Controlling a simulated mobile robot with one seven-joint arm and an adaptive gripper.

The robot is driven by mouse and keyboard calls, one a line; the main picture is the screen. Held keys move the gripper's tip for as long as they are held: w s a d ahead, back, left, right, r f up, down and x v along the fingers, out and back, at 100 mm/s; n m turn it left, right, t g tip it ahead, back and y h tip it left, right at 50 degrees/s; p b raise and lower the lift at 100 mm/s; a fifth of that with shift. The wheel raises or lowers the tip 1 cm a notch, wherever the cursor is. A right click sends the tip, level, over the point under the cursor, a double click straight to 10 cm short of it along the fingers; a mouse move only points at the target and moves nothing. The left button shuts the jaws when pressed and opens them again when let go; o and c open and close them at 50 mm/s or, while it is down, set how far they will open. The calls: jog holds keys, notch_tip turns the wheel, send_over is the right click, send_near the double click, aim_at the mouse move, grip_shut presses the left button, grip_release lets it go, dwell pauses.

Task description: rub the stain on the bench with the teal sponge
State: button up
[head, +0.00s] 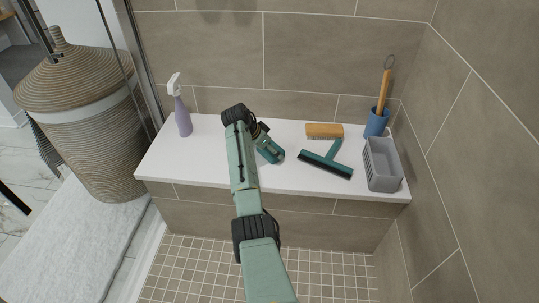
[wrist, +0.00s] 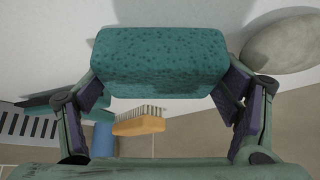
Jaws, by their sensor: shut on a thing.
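The teal sponge (wrist: 160,62) is a speckled block in the wrist view, gripped at its two ends between the fingers of my gripper (wrist: 162,86). I cannot tell whether the sponge touches the bench.
A purple spray bottle (head: 182,112) stands at the bench's left. At right are a squeegee (head: 325,163), a wooden brush (head: 324,131), a blue cup (head: 376,122) with a handled tool, and a grey basket (head: 382,165).

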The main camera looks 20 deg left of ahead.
aim_at(271, 143)
jog(key=shift+w+a+f+b, duration=0.15)
jog(key=shift+w+f+b, duration=0.15)
jog(key=shift+w+b, duration=0.35)
jog(key=b, duration=0.1)
jog(key=w+b, duration=0.1)
jog(key=b, duration=0.1)
jog(key=shift+w+a, duration=0.3)
jog(key=shift+w+r+b, duration=0.2)
jog(key=shift+w+b, duration=0.1)
jog(key=shift+b, duration=0.15)
jog(key=shift+r+p, duration=2.15)
jog(key=shift+r, duration=0.95)
jog(key=shift+r+p, duration=1.2)
jog(key=shift+r, duration=0.4)
jog(key=shift+f, duration=0.1)
